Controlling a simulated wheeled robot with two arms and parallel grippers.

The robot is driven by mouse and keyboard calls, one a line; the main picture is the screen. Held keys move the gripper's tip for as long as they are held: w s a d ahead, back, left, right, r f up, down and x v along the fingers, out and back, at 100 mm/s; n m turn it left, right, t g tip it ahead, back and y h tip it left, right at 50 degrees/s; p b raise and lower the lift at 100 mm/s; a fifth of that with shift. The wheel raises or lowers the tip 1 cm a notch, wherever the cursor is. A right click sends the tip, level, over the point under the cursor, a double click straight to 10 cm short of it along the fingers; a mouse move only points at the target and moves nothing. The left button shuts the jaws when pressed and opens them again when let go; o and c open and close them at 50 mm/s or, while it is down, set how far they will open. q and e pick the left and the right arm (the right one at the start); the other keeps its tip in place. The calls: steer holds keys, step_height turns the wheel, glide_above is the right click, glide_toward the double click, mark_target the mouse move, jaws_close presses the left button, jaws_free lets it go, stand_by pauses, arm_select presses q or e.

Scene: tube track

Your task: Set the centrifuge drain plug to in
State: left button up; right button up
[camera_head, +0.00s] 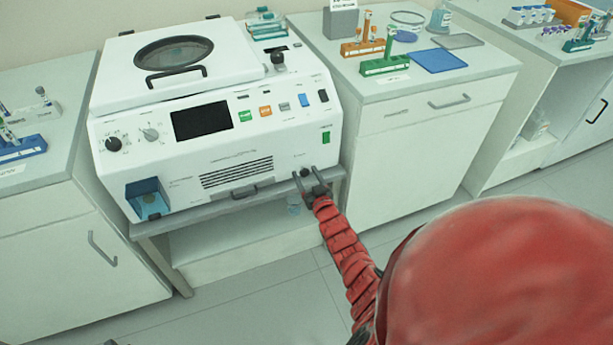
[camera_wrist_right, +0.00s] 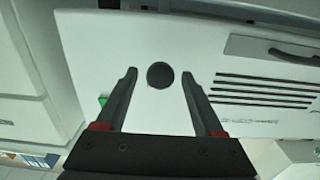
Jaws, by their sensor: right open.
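The white centrifuge (camera_head: 140,148) stands on a grey-topped bench, its lid with the round window closed. Its drain plug (camera_head: 305,172) is a small dark round knob low on the right of the front panel. In the right wrist view the plug (camera_wrist_right: 160,75) shows end-on as a dark disc, so I cannot tell how far it stands out. My right gripper (camera_head: 307,175) is open, its fingers pointing at the front panel. In the wrist view one finger (camera_wrist_right: 120,98) is on each side of the plug, with gaps between. My left gripper is not in view.
A front handle (camera_head: 244,192) and vent slots lie left of the plug. A green rocker switch (camera_head: 326,138) is above it. A small clear container (camera_head: 294,209) is below the bench top. Cabinets flank the bench, with racks and bottles on top. The floor in front is clear.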

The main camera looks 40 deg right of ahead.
jaws_close()
stand_by(1.3)
